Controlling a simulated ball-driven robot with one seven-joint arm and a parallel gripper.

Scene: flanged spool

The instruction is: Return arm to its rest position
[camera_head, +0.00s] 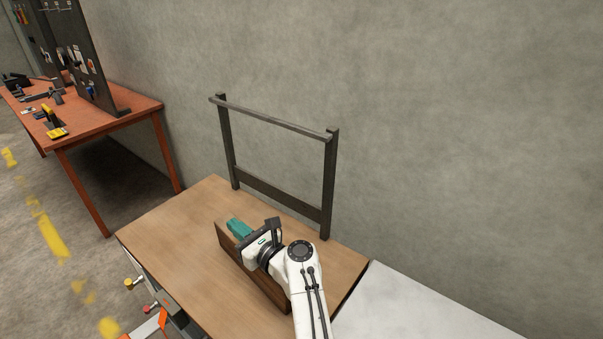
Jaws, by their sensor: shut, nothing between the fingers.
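My gripper (259,241) is at the end of my white arm, low over the wooden tabletop (165,240). It looks shut and empty, though its fingertips are largely hidden behind its own dark body. A teal block-like piece (238,228) shows just beyond it, at the upper left. I cannot tell whether they touch. A brown wooden box or board (222,236) stands on the table beneath and behind my arm, which hides much of it. I see no clear flanged spool.
A dark frame with a top rail (270,117) rises at the table's back edge, close to the grey wall. An orange workbench (120,115) with tools stands at the far left. A pale surface (420,305) adjoins at right. The tabletop's left part is clear.

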